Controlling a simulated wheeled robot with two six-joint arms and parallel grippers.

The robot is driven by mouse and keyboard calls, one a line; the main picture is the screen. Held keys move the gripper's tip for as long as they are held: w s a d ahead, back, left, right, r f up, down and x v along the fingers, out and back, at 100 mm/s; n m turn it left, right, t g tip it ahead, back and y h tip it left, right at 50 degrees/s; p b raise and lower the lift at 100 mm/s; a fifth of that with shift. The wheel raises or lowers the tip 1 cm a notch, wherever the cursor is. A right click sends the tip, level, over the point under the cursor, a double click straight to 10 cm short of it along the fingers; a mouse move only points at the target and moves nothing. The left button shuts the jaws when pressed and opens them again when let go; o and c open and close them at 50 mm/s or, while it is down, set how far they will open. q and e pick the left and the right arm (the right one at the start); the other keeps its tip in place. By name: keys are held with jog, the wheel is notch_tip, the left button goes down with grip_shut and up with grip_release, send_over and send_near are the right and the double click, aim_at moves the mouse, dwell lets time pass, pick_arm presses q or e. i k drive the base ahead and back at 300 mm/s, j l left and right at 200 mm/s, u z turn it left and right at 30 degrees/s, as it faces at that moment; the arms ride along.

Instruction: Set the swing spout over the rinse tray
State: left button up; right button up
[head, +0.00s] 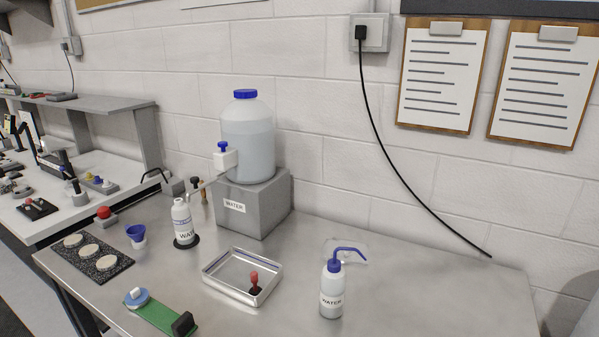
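A large water jug (248,145) with a blue cap stands on a grey block labelled WATER (262,208). On its left side is a white tap (224,158) with a blue knob. A thin pale swing spout (207,184) runs from the tap down to the left and ends near the top of a white WATER bottle (182,222) on a round black base. The shallow metal rinse tray (213,277) lies in front of the block, to the right of that bottle. The spout is not above the tray. Neither of my grippers is in view.
A red-and-black object (254,281) is in the tray. A wash bottle (331,288) with a blue bent nozzle stands right of it. A blue funnel (136,232), a black mat with pale discs (89,256) and a green strip (160,316) are left. The table's right side is clear.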

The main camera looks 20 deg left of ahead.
aim_at(195, 181)
jog(key=u, duration=1.3)
jog(key=i+j+z, duration=0.15)
jog(key=j+z, duration=0.7)
jog(key=i+l, duration=0.05)
